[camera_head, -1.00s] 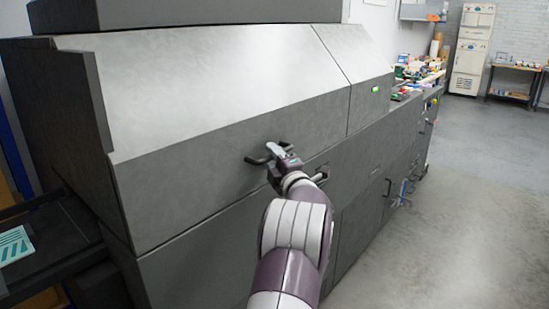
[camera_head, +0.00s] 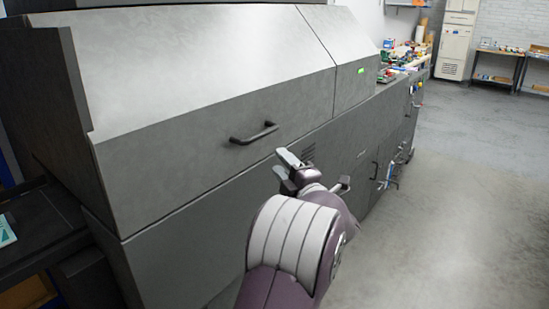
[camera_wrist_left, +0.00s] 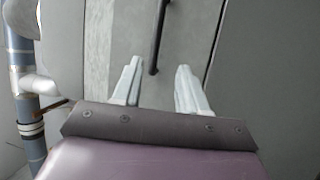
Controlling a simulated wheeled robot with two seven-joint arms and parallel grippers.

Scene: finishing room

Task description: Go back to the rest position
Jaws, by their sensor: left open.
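My left gripper (camera_head: 283,170) is in front of the large grey machine (camera_head: 190,185), below and to the right of the black bar handle (camera_head: 254,134) on its closed front panel. The gripper is open and holds nothing. In the left wrist view its two pale fingers (camera_wrist_left: 158,88) stand apart, and the dark handle (camera_wrist_left: 158,38) lies beyond them, its end showing between the tips. In the head view there is a clear gap between gripper and handle. My right gripper shows in neither view.
A small green light (camera_head: 361,71) glows on the machine. A cluttered bench top (camera_head: 405,64) runs on behind it. A black shelf (camera_head: 40,230) stands at the left. A white cabinet (camera_head: 457,45) is at the back. The grey floor (camera_head: 460,200) on the right is clear.

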